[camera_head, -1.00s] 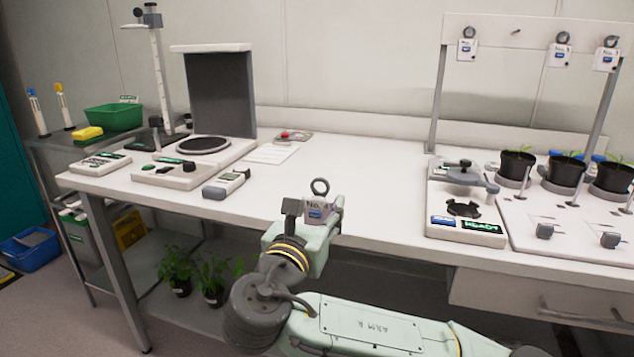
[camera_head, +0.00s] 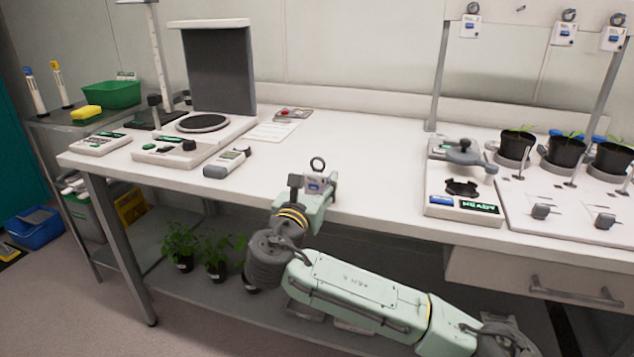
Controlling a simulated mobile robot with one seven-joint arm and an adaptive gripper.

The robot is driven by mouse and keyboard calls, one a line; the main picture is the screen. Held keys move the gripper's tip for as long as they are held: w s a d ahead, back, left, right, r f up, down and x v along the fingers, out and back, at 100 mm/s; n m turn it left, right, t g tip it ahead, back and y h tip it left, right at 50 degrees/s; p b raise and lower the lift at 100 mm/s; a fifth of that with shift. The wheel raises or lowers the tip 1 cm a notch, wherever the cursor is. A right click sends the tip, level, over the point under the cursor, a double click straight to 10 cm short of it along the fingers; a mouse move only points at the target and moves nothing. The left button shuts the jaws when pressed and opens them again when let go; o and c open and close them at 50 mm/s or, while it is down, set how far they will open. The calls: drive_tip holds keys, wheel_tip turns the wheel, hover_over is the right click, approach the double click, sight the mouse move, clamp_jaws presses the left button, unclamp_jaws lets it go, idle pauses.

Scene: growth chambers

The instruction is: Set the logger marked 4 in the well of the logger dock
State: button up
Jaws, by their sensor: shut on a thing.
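My gripper (camera_head: 300,190) is shut on a small grey-white logger (camera_head: 319,183) with a dark ring on top and a blue patch on its face. The logger is upright, near the bench's front edge; its number is too small to read surely now. A white unit with a dark well (camera_head: 462,188) and a green READY display (camera_head: 479,207) stands on the bench to the right, apart from the gripper. It looks like the logger dock, and its well looks empty. A grey clamp-like part (camera_head: 464,155) sits behind the well.
Potted seedlings (camera_head: 515,146) stand right of the dock. Similar ringed tags (camera_head: 564,33) hang from a rack above. A handheld device (camera_head: 227,163) and a unit with a round dark plate (camera_head: 203,123) are on the left. The bench (camera_head: 370,165) between is clear.

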drive_tip(key=shift+f, duration=0.15)
drive_tip(key=o, duration=1.2)
drive_tip(key=shift+r, duration=0.3)
drive_tip(key=b+v, duration=0.2)
drive_tip(key=v, duration=1)
drive_tip(key=shift+f, duration=0.1)
